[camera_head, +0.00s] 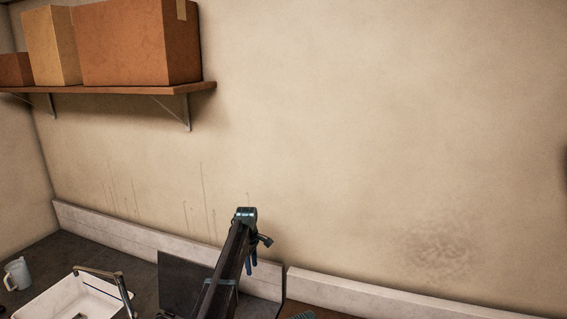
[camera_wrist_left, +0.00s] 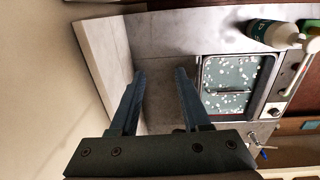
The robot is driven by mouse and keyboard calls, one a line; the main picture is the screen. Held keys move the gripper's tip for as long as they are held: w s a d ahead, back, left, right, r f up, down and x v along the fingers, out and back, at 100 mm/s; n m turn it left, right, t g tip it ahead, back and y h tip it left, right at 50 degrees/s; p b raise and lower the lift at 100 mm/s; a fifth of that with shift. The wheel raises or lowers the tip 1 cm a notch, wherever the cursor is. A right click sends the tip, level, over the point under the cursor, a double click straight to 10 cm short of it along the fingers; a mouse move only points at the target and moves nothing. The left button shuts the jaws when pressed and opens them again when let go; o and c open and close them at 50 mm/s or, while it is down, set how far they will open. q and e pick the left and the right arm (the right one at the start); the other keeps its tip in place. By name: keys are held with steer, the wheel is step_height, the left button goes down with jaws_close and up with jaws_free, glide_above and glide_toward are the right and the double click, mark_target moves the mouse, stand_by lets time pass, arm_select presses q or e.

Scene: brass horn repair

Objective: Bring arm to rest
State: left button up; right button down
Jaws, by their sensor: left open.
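My left arm rises from the bottom middle of the head view. My left gripper (camera_head: 252,264) hangs near its upper end, small and partly hidden by the arm, in front of the wall. In the left wrist view my left gripper (camera_wrist_left: 160,74) shows two dark fingers spread apart with nothing between them. It is open and empty above a grey counter (camera_wrist_left: 155,45). My right gripper is in neither view.
A white basin (camera_head: 62,300) and a grey mug (camera_head: 17,274) stand at the lower left. A shelf (camera_head: 120,89) with cardboard boxes (camera_head: 135,45) hangs above. The wall's right side is clear.

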arm_select(q)
steer(key=s+d+f+m+b, duration=0.2)
steer(key=s+f+m+b, duration=0.3)
steer(key=s, duration=1)
steer(key=s+d+f+m+y+b, duration=0.1)
steer(key=s+f+m+b, duration=0.5)
steer(key=s, duration=0.9)
steer(key=s+d+f+m+g+b, duration=0.1)
steer(key=s+d+f+m+b, duration=0.2)
steer(key=s, duration=1.2)
step_height(320, 180, down, 2)
steer(key=shift+f+m+b, duration=0.2)
steer(key=shift+m+b, duration=1)
steer(key=shift+m, duration=0.5)
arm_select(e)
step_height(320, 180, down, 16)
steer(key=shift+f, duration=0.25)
arm_select(q)
steer(key=shift+s+a, duration=0.1)
steer(key=shift+s, duration=0.25)
